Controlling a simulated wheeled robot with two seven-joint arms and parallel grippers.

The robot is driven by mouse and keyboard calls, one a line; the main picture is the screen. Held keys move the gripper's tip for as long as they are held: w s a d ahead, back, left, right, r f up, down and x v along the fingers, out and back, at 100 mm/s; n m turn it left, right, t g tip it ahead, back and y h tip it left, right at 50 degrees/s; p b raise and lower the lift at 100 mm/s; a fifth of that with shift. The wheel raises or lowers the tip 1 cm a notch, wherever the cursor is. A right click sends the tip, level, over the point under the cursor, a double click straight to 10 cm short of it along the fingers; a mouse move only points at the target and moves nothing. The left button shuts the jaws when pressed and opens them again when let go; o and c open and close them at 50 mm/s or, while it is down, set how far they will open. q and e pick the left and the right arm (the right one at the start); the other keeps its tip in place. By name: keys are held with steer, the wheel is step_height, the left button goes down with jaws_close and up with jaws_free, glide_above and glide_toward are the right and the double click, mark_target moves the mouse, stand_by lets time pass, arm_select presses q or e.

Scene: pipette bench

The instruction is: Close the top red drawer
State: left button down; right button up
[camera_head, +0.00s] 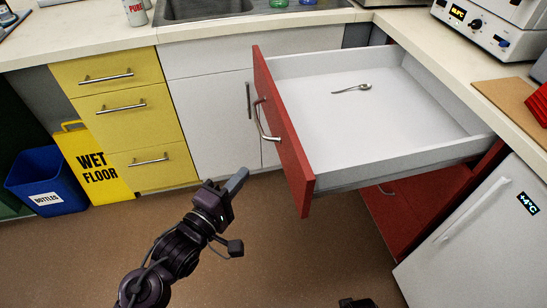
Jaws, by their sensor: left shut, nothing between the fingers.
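The top red drawer (288,150) is pulled far out from the cabinet below the counter. Its red front panel faces left and carries a curved metal handle (264,121). A spoon (352,88) lies on the drawer's white bottom. My left gripper (238,180) is shut and empty. It is in front of the drawer, to the left of the red front panel and lower in the picture, apart from it. A small dark part at the bottom edge (358,303) may belong to my right arm; no right fingers show.
A lower red front (420,205) shows beneath the open drawer. A white fridge (480,235) stands at the right. Yellow drawers (122,122), a wet floor sign (92,165) and a blue bin (46,182) are at the left. The brown floor before the cabinets is clear.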

mark_target(282, 145)
arm_select(q)
steer(key=x, duration=0.2)
steer(key=d+x, duration=0.1)
steer(key=x, duration=0.2)
steer(key=s+x, duration=0.1)
steer(key=x, duration=0.2)
steer(key=shift+w+d, duration=0.2)
steer(key=shift+d, duration=0.3)
steer(key=shift+w+d, duration=0.15)
steer(key=shift+d, duration=0.4)
